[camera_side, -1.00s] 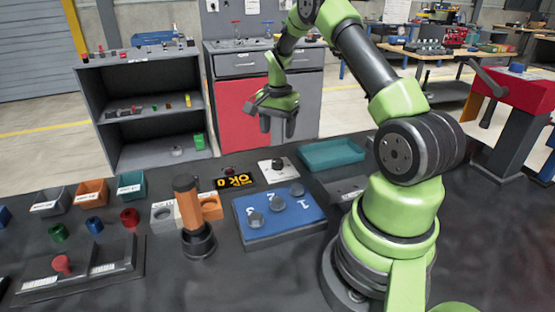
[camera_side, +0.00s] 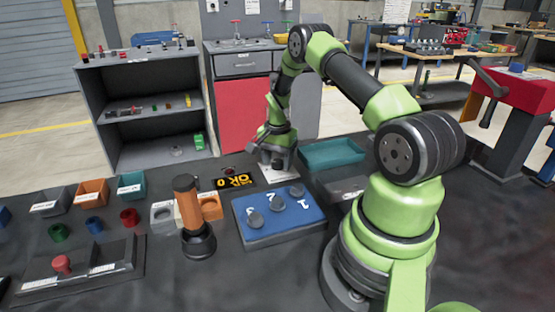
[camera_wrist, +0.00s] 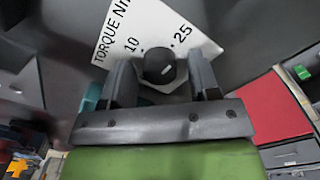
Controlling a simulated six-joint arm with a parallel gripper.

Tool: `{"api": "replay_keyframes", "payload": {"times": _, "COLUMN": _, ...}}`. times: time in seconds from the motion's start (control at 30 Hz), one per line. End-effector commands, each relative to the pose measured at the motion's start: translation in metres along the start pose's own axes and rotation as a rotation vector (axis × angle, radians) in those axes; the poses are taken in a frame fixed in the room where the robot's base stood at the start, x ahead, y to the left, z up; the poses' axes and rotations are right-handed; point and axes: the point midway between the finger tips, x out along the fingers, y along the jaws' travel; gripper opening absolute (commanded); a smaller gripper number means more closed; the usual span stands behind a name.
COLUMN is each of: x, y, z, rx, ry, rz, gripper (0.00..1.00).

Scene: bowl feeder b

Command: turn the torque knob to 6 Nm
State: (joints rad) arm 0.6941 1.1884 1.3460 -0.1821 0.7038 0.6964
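The torque knob (camera_wrist: 158,66) is a round black knob with a short white mark. It sits on a white dial plate (camera_wrist: 130,28), where "TORQUE N", "10" and "25" are readable; the rest of the scale is hidden. My gripper (camera_wrist: 162,74) is open, with one finger on each side of the knob; whether either touches it I cannot tell. In the side view my gripper (camera_side: 277,163) points down over the dial plate (camera_side: 281,176) and hides the knob.
A teal tray (camera_side: 332,154) lies close to the right of the dial plate. A blue panel with round knobs (camera_side: 278,222) is in front, and a black display with yellow characters (camera_side: 235,181) is to the left. An orange-handled tool (camera_side: 187,205) stands upright further left.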

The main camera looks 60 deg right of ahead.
Motion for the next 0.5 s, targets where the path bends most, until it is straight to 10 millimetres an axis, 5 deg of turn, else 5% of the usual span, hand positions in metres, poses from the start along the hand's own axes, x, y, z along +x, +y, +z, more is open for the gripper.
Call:
{"api": "replay_keyframes", "payload": {"times": 0.03, "x": -0.0002, "y": 0.0000, "z": 0.0000, "rx": 0.000, "ry": 0.000, "rz": 0.000, "gripper": 0.44}}
{"api": "replay_keyframes", "payload": {"times": 0.2, "x": -0.0003, "y": 0.0000, "z": 0.0000, "rx": -0.001, "ry": 0.000, "rz": 0.000, "gripper": 0.11}}
{"api": "replay_keyframes", "payload": {"times": 0.5, "x": -0.0005, "y": -0.0001, "z": 0.0000, "rx": -0.032, "ry": 0.000, "rz": 0.000, "gripper": 0.11}}
